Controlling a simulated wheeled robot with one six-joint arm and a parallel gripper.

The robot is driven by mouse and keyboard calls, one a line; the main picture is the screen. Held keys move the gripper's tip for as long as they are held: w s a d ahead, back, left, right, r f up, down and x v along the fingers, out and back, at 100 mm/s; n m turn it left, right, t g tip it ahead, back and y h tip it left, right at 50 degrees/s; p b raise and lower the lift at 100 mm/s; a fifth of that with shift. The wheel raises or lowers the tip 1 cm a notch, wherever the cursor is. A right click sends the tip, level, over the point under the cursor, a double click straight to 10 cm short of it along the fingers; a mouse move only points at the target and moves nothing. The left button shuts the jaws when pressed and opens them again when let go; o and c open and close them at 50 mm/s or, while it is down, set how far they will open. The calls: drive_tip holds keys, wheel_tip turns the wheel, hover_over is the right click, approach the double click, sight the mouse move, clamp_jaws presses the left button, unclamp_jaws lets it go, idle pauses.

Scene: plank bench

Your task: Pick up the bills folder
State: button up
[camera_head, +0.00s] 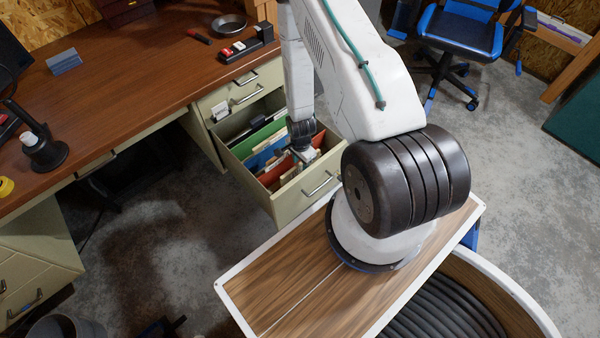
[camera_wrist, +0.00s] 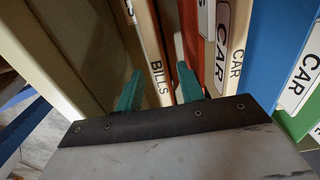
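The bills folder (camera_wrist: 157,78) is a tan folder with a white label reading BILLS, standing upright in the open drawer (camera_head: 290,203). My gripper (camera_wrist: 159,70) has its two green fingers apart, one on each side of the labelled edge, with visible space between them. I cannot tell whether either finger touches the folder. In the head view my gripper (camera_head: 303,153) reaches down into the front part of the drawer, where the arm hides some folders and the label cannot be read.
Red-brown, blue (camera_wrist: 262,50) and green folders, some labelled CAR, stand close on the right in the wrist view. The drawer's cream wall (camera_wrist: 45,60) is on the left. The brown desk top (camera_head: 120,90) is beside the drawer. A blue chair (camera_head: 460,35) stands behind.

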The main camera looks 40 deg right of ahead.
clamp_jaws()
